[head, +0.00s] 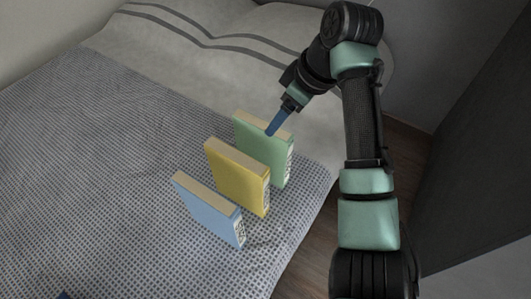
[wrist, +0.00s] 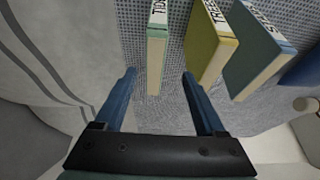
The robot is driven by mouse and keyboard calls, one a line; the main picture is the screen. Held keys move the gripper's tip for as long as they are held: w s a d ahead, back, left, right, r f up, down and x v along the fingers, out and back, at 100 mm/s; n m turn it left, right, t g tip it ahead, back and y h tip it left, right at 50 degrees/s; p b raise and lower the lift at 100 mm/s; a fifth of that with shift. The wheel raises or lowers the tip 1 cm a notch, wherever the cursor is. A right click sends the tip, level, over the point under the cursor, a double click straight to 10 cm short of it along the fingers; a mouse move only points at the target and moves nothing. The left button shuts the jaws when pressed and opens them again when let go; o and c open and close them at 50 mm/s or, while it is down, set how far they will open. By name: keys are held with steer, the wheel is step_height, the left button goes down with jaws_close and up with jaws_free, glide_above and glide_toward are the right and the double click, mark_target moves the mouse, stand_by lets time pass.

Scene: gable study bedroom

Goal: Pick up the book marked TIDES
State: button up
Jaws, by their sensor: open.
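Three books stand upright in a row on the bed. The yellow book (head: 236,180) stands in the middle, and the green book (head: 262,155) is farthest back. My gripper (head: 271,130) is open and empty at the top of the green book. In the wrist view the green book (wrist: 157,58) shows between my two fingers (wrist: 159,74), with the blue book off to the right, beyond the yellow one. I cannot tell whether a finger touches the green book.
The bed's patterned grey cover (head: 95,170) is broad and clear left of the books. Gaps separate the books. The bed edge and wooden floor (head: 305,250) lie to the right. A dark panel (head: 475,170) stands at far right. A pale round object (wrist: 305,104) shows at the wrist view's right.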

mark_target(265, 138)
steer(key=b+x, duration=0.2)
steer(key=x, duration=0.4)
steer(key=shift+w+b+x, duration=0.25)
steer(key=shift+b+x, duration=0.8)
steer(key=shift+x, duration=0.35)
steer(key=shift+w+b+x, duration=0.2)
steer(key=shift+b+x, duration=0.8)
steer(key=shift+x, duration=0.35)
steer(key=shift+r, duration=0.1)
steer(key=shift+f+p, duration=0.25)
steer(key=shift+p, duration=0.15)
jaws_close()
